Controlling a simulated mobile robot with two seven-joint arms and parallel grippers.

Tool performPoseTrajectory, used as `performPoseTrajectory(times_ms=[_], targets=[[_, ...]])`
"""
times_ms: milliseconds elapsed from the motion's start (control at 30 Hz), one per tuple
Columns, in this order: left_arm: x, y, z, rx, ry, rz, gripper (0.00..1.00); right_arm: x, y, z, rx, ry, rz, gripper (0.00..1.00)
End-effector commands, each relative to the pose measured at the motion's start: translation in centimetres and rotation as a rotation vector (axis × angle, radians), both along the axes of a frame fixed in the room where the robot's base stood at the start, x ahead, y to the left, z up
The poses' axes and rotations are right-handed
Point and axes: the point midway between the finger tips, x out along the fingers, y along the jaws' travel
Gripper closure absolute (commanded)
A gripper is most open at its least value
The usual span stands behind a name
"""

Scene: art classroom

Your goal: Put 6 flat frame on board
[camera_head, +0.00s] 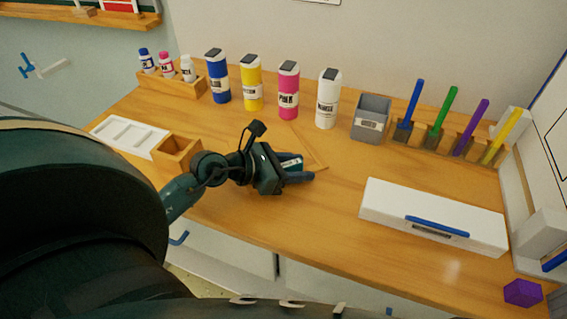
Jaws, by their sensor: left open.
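A thin, light-wood flat frame (309,150) lies on the table, just beyond my left gripper. Only two of its edges show clearly; the gripper hides the rest. My left gripper (306,168) is low over the table with its fingers pointing right and apart. Its fingers are at the near side of the frame, and I cannot tell whether they touch it. A white board with a dark edge (550,125) is partly in view at the far right. My right gripper is not in view.
Blue, yellow, pink and white bottles (289,98) stand along the back of the wooden table (325,220). A grey bin (371,122) and a marker rack (437,138) stand right of them. A white case (432,207) lies front right. A white tray (123,135) and wooden box (178,156) are left.

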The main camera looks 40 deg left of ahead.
Motion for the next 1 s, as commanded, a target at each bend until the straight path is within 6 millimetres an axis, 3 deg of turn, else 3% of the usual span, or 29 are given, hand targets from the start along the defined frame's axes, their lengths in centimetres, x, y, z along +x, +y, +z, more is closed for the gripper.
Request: performPoseTrajectory(times_ms=[100,600,1000], targets=[[-0.03,0.02,-0.01,0.0,0.0,0.0,0.59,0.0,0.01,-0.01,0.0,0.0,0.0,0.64],[-0.04,0.05,0.01,0.0,0.0,0.0,1.0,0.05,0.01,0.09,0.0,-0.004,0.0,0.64],[-0.01,0.07,0.78,0.001,-0.002,0.0,1.0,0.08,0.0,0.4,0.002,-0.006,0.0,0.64]])
